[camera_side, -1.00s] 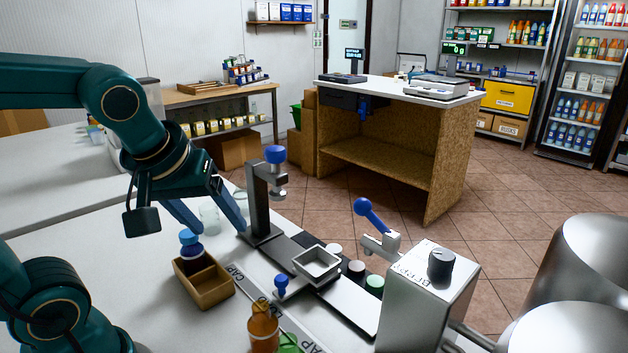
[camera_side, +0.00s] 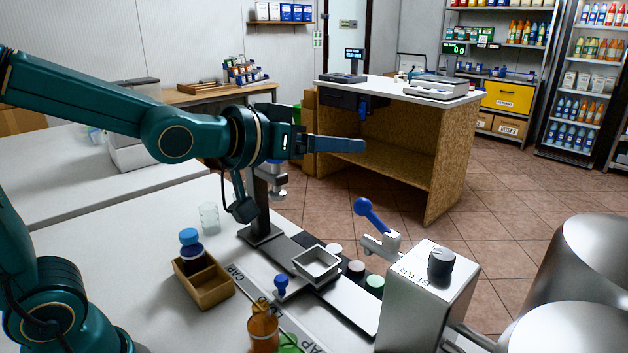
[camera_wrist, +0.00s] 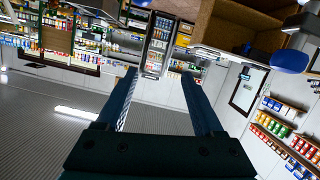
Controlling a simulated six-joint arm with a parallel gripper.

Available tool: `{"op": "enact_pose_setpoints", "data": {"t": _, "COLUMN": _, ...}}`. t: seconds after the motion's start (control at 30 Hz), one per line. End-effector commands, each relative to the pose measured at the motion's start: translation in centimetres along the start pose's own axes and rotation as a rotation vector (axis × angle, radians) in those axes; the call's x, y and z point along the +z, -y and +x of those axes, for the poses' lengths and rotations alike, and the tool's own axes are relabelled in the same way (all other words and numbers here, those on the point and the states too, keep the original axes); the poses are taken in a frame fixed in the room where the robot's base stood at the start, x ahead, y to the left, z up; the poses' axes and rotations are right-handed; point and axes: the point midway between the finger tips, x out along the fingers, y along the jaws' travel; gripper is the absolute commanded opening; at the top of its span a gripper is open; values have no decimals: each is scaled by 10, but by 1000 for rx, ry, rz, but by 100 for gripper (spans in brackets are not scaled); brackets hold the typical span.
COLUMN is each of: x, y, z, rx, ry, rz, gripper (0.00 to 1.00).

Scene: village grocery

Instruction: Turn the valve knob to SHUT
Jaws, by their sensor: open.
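The valve knob (camera_side: 441,262) is a round black knob with a light mark. It sits on top of a metal box (camera_side: 420,305) at the lower right of the side view, with lettering beside it that I cannot fully read. A lever with a blue handle (camera_side: 370,214) stands at the box's back left. My gripper (camera_side: 362,146) is raised to the upper left of the knob, well apart from it and pointing right. In the wrist view, its two fingers (camera_wrist: 165,90) are apart with nothing between them. The knob does not show in the wrist view.
A wooden tray (camera_side: 205,284) with a blue-capped bottle (camera_side: 190,245) and an orange bottle (camera_side: 263,328) are on the white table. Large metal cylinders (camera_side: 590,265) stand right of the box.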

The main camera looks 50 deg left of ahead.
Motion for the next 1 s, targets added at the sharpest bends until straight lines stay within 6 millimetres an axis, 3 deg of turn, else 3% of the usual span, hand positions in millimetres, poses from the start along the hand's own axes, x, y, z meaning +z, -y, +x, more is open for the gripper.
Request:
{"op": "enact_pose_setpoints", "data": {"t": 0.1, "x": -5, "y": -36, "z": 14, "rx": 117, "ry": -119, "rz": 83, "gripper": 69}}
{"op": "enact_pose_setpoints", "data": {"t": 0.27, "x": -1, "y": -87, "z": 19, "rx": 256, "ry": -271, "rz": 170, "gripper": 69}}
{"op": "enact_pose_setpoints", "data": {"t": 0.4, "x": 26, "y": -126, "z": 18, "rx": 360, "ry": -312, "rz": 208, "gripper": 69}}
{"op": "enact_pose_setpoints", "data": {"t": 0.5, "x": 52, "y": -142, "z": 18, "rx": 404, "ry": -256, "rz": 216, "gripper": 69}}
{"op": "enact_pose_setpoints", "data": {"t": 0.67, "x": 69, "y": -152, "z": 17, "rx": 436, "ry": -224, "rz": 224, "gripper": 69}}
{"op": "enact_pose_setpoints", "data": {"t": 1.0, "x": 104, "y": -146, "z": 27, "rx": 434, "ry": -219, "rz": 224, "gripper": 69}}
